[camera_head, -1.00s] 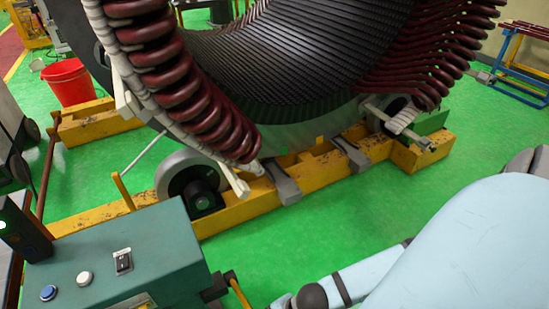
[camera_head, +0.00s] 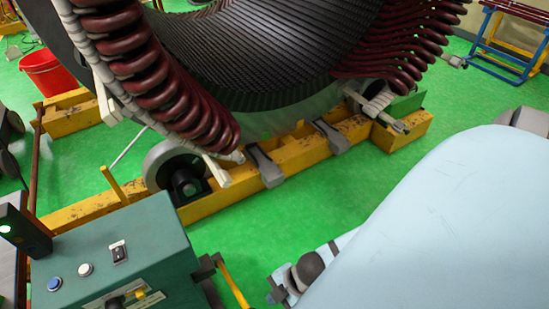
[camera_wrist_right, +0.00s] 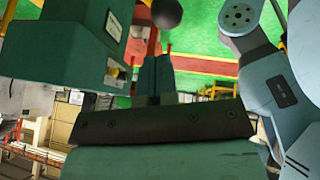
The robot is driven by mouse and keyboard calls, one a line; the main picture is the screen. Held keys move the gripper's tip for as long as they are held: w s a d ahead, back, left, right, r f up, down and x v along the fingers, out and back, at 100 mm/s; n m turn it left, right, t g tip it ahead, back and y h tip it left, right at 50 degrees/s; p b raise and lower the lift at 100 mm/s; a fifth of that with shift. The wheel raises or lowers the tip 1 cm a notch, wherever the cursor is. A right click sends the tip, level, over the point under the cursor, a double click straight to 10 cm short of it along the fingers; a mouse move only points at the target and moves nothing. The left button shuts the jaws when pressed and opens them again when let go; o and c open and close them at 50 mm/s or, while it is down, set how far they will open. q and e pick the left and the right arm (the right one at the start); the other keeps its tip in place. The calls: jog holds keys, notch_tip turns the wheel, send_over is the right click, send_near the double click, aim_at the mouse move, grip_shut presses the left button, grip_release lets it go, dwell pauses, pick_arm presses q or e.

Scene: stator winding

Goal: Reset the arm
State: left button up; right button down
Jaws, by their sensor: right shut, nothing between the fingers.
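My right arm (camera_head: 420,230) is a large light-blue link that fills the lower right of the head view. At its lower left end, small dark and grey parts of my right gripper (camera_head: 277,291) show near the bottom edge, over the green floor. In the right wrist view my right gripper (camera_wrist_right: 157,75) shows two green fingers close together beyond a dark bar, with nothing held between them. My left gripper is not in view.
A green control box (camera_head: 150,240) with buttons and a switch stands at lower left. The big stator (camera_head: 270,60) with dark red coils rests on a yellow frame (camera_head: 225,200). A red bucket (camera_head: 45,72) stands at far left. Green floor lies clear between frame and arm.

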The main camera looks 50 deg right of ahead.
jog(key=shift+w, duration=0.2)
dwell(0.3)
jog(key=w+a+r+m+t+y, duration=0.2)
jog(key=w+a+r+m+t, duration=0.25)
jog(key=a, duration=0.35)
jog(key=d+m+t+h+p, duration=0.1)
jog(key=d+m+t+h, duration=0.2)
jog(key=d+m, duration=0.3)
jog(key=m+h, duration=0.1)
jog(key=m, duration=0.2)
jog(key=shift+w, duration=0.4)
